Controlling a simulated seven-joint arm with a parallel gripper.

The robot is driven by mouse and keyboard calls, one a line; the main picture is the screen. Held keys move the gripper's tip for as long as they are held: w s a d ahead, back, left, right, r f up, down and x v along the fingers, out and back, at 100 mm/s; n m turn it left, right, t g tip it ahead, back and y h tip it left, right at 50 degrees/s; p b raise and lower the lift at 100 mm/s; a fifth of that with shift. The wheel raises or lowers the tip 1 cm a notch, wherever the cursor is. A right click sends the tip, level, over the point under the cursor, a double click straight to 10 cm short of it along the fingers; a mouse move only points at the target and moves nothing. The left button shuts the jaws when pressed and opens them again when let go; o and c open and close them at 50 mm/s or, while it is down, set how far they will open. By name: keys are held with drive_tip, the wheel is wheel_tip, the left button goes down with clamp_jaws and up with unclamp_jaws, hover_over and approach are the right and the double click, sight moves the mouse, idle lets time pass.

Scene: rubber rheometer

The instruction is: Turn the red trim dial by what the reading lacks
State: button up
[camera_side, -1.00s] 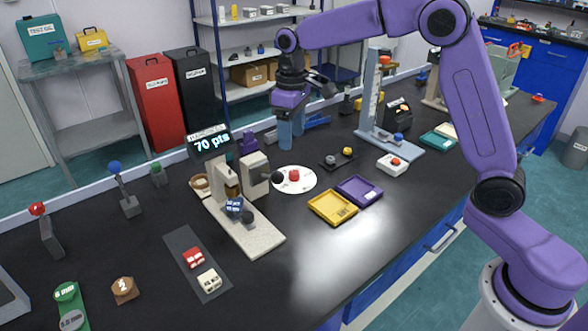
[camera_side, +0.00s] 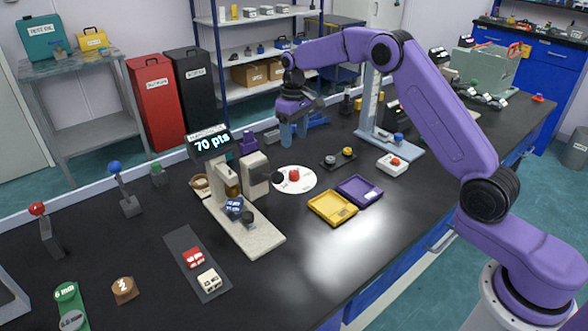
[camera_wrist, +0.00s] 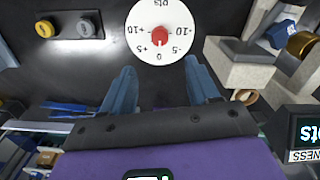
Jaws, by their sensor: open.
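The red trim dial (camera_side: 293,174) stands at the middle of a round white scale plate (camera_side: 308,185) on the black bench. In the wrist view the red dial (camera_wrist: 159,36) is upside down on its scale (camera_wrist: 150,18), marked -10, -5, 0, +5, +10 and "pts". The display (camera_side: 211,142) on the tester beside it reads 70 pts. My gripper (camera_side: 293,140) is above the bench behind the dial, pointing down and apart from it. In the wrist view the blue fingers of my gripper (camera_wrist: 164,85) are spread, with nothing between them.
The tester (camera_side: 254,175) stands close left of the dial. Yellow (camera_side: 332,207) and purple (camera_side: 359,190) trays lie to the front right. A small holder with grey and yellow knobs (camera_side: 338,158) is right of the dial. A tall stand (camera_side: 375,95) rises farther back.

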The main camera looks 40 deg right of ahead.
sight(294, 172)
wheel_tip(294, 172, down, 12)
drive_tip(key=shift+f, duration=0.1)
idle(0.5)
drive_tip(key=c, duration=1)
